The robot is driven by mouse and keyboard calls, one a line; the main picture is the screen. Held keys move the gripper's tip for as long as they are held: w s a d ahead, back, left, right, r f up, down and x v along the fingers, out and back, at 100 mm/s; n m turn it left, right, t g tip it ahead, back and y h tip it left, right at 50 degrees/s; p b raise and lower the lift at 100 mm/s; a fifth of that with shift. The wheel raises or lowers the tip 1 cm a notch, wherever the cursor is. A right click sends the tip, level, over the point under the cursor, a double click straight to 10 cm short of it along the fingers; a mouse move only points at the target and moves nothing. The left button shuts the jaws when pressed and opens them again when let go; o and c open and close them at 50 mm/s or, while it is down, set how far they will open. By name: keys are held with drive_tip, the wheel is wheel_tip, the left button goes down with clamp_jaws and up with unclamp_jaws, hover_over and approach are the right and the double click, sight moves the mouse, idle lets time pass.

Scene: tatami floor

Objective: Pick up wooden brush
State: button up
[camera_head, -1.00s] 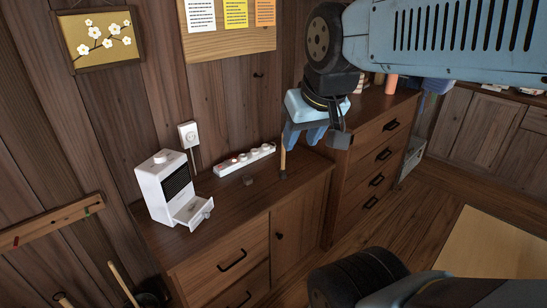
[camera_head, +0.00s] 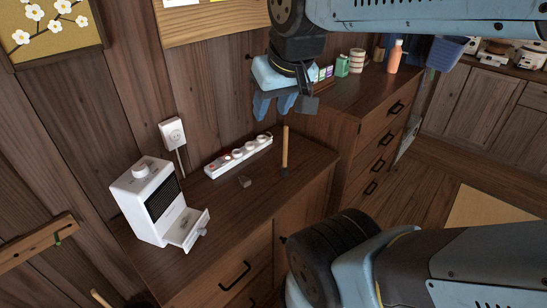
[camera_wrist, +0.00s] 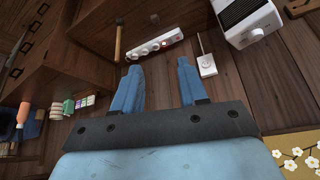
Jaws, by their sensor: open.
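The wooden brush (camera_head: 285,152) stands upright on the wooden cabinet top (camera_head: 255,195), near the power strip, with its light handle up and a dark lower end. It also shows in the wrist view (camera_wrist: 118,42), to the left of the fingers. My gripper (camera_head: 272,106) is open and empty, above and slightly left of the brush in the head view. Its blue fingers (camera_wrist: 158,70) show in the wrist view and do not touch the brush.
A white power strip (camera_head: 238,156), a small grey block (camera_head: 244,182) and a white appliance (camera_head: 155,200) with an open drawer share the cabinet top. A taller drawer cabinet (camera_head: 375,110) with bottles stands to the right. The plank wall is close behind.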

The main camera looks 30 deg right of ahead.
drive_tip(key=shift+o, duration=0.4)
drive_tip(key=shift+w+d, duration=0.1)
drive_tip(key=shift+w, duration=0.15)
drive_tip(key=m+g+h, duration=0.2)
drive_tip(key=m+g, duration=0.1)
drive_tip(key=m, duration=0.6)
hover_over(286, 136)
drive_tip(key=s+a, duration=0.1)
drive_tip(key=a, duration=0.2)
wheel_tip(286, 136, down, 14)
drive_tip(key=shift+m, duration=0.3)
drive_tip(key=shift+s+d+x, duration=0.15)
drive_tip(key=shift+d+x, duration=0.05)
drive_tip(key=shift+x, duration=2.25)
drive_tip(key=shift+s+d+x, duration=0.15)
drive_tip(key=shift+d+x, duration=0.1)
drive_tip(key=shift+x, duration=2.15)
drive_tip(key=shift+s+d+x, duration=0.15)
drive_tip(key=shift+d+x, duration=0.05)
drive_tip(key=shift+x, duration=2.25)
clamp_jaws()
